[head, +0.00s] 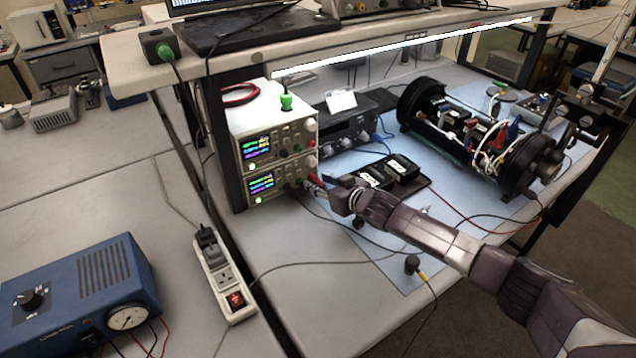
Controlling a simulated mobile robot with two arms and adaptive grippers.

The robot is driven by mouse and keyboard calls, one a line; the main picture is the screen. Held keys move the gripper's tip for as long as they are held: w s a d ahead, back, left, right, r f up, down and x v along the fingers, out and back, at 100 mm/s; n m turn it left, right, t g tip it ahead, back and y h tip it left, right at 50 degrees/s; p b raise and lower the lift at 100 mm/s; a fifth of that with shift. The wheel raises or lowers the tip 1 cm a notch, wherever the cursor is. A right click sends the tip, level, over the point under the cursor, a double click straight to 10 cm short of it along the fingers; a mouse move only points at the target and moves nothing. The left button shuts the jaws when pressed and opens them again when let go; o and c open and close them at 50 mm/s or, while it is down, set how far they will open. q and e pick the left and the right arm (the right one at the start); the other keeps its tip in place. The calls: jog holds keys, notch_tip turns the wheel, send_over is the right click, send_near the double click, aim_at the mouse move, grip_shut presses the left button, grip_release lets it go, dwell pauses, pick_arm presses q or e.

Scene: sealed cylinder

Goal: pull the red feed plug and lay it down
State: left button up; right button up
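The red feed plug (314,180) sits at the front right of the lower of two stacked power supplies (268,184). My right gripper (322,187) is right at the plug, reaching in from the right. Its fingers are small in the picture and partly cover the plug, so I cannot tell whether they are closed on it. A thin red lead (460,218) runs over the blue mat toward the cylinder assembly (478,138) with black end rings. My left gripper is not in view.
Black battery-like blocks (403,168) lie on a tray behind my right forearm. A power strip (222,275) lies at the left bench edge. A shelf (300,45) overhangs the supplies. Black cables cross the blue mat (395,265), whose front part is mostly clear.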

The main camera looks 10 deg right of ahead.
dwell(0.4)
grip_shut()
jog(key=shift+s+p, duration=0.2)
jog(key=shift+p, duration=0.15)
jog(key=shift+s+d+p, duration=0.25)
jog(key=shift+s+p, duration=0.1)
jog(key=shift+s, duration=0.2)
jog(key=shift+s+d+p, duration=0.3)
jog(key=shift+s+p, duration=0.15)
jog(key=shift+s, duration=0.25)
jog(key=shift+s+d+p, duration=0.25)
jog(key=shift+s+p, duration=0.25)
jog(key=shift+s, duration=0.15)
jog(key=shift+s+d+p, duration=0.3)
jog(key=shift+s+p, duration=0.15)
jog(key=shift+s, duration=0.25)
